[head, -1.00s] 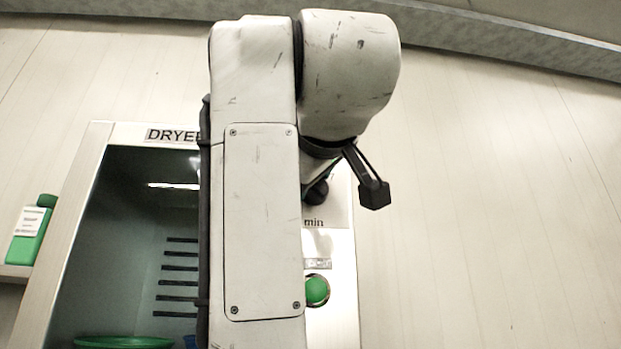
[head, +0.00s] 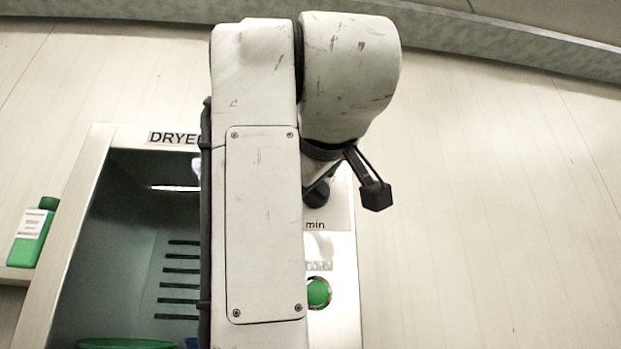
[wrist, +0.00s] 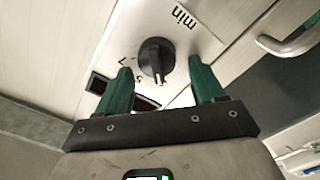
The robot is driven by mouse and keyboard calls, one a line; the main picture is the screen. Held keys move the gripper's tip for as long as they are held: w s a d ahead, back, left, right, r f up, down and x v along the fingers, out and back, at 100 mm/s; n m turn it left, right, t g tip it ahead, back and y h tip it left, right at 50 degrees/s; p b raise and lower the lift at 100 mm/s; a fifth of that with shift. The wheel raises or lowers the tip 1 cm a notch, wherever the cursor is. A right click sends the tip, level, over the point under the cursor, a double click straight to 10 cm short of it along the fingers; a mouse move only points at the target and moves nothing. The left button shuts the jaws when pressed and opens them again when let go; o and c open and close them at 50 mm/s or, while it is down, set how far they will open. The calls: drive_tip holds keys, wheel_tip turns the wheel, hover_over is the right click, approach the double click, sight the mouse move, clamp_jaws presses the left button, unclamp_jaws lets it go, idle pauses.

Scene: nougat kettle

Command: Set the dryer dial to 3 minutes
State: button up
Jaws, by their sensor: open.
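The dryer (head: 100,150) stands ahead, and my arm covers much of its right side in the head view. The black dial (wrist: 157,61) is on the pale panel in the wrist view, with a "min" label and the figures 7 and 5 beside it. Other figures are hidden or out of view, so I cannot tell the exact setting. My gripper (wrist: 159,88) is open, its green fingers on either side of the dial. I cannot tell whether they touch it.
A green button (head: 318,293) sits on the panel below the "min" label. A green bottle (head: 35,235) stands on a ledge at left. A green bowl (head: 125,343) shows inside the dryer. A metal handle (wrist: 290,42) is at right in the wrist view.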

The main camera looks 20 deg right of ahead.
drive_tip(key=b+v, duration=0.4)
drive_tip(key=v, duration=0.6)
drive_tip(key=shift+s+a, duration=0.15)
drive_tip(key=shift+s, duration=0.2)
